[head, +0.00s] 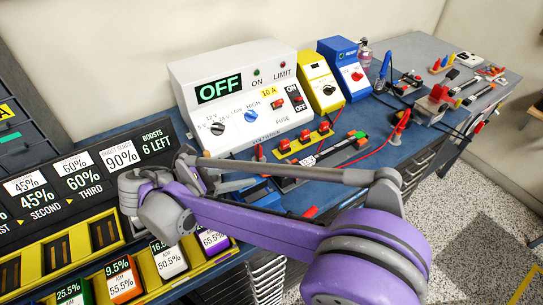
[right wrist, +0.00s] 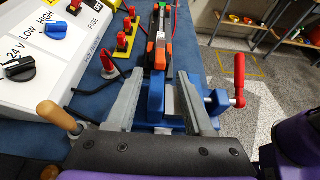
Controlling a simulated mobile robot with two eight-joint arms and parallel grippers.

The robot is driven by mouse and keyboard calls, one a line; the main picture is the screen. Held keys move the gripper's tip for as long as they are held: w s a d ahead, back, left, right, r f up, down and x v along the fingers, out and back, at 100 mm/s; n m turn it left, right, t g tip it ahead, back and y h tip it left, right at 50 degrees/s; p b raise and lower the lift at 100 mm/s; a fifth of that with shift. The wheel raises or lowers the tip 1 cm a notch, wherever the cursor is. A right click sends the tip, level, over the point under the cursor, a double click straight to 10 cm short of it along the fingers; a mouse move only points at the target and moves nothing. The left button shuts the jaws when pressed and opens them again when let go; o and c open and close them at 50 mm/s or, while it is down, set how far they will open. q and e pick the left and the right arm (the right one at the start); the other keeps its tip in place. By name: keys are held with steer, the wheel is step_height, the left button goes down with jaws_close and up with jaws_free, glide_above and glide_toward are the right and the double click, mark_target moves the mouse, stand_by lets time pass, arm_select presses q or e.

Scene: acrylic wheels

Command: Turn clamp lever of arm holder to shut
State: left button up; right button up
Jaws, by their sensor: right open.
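A blue clamp fixture (right wrist: 157,92), which looks like the arm holder, stands on the blue bench top; it also shows in the head view (head: 262,193), partly behind my arm. A red-handled lever (right wrist: 239,80) stands upright at its right side in the right wrist view. In the head view its red handle (head: 310,212) shows just past my arm. My right gripper (right wrist: 162,84) is open, its two grey fingers on either side of the blue fixture; I cannot tell whether they touch it. The red lever is outside the right finger. My left gripper is not in view.
A white control box (head: 240,95) reading OFF stands behind the fixture. A rail (head: 325,160) with orange and green parts runs beyond it. A wooden handle (right wrist: 58,117) is left of my gripper. A black display panel (head: 75,190) stands at the left.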

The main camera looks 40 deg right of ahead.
mark_target(284, 168)
steer(key=shift+w+d, duration=0.15)
steer(key=shift+d, duration=0.05)
steer(key=x, duration=1)
steer(key=shift+s+d+f+b, duration=0.1)
steer(key=shift+s+b, duration=0.1)
steer(key=shift+b, duration=0.1)
jaws_close()
stand_by(0.8)
